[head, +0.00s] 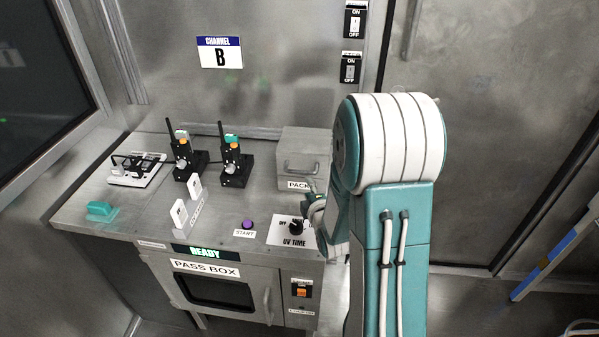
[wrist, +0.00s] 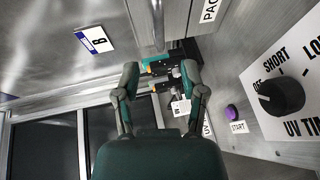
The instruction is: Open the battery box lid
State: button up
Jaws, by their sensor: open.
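A grey metal box (head: 304,158) with a bar handle and a label starting "PACK" stands at the back right of the counter. It seems to be the battery box, and it looks closed. Its label (wrist: 210,10) and handle (wrist: 158,24) show at the top of the wrist view, where the rest of the box is cut off. My gripper (wrist: 160,70) is open with nothing between its fingers, and the handle lies beyond the fingertips. In the head view my gripper (head: 316,208) is in front of the box's right side, partly hidden by my arm.
Two black radios (head: 186,160) (head: 236,163) stand in holders left of the box. The counter also has a UV time dial (head: 296,227), a purple start button (head: 248,224), white upright cards (head: 180,214) and a teal block (head: 101,209). A metal wall rises behind.

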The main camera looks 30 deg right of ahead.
aim_at(300, 172)
jog(key=x, duration=0.9)
jog(key=shift+w+f, duration=0.1)
jog(key=shift+w, duration=0.2)
jog(key=shift+c, duration=0.3)
grip_shut()
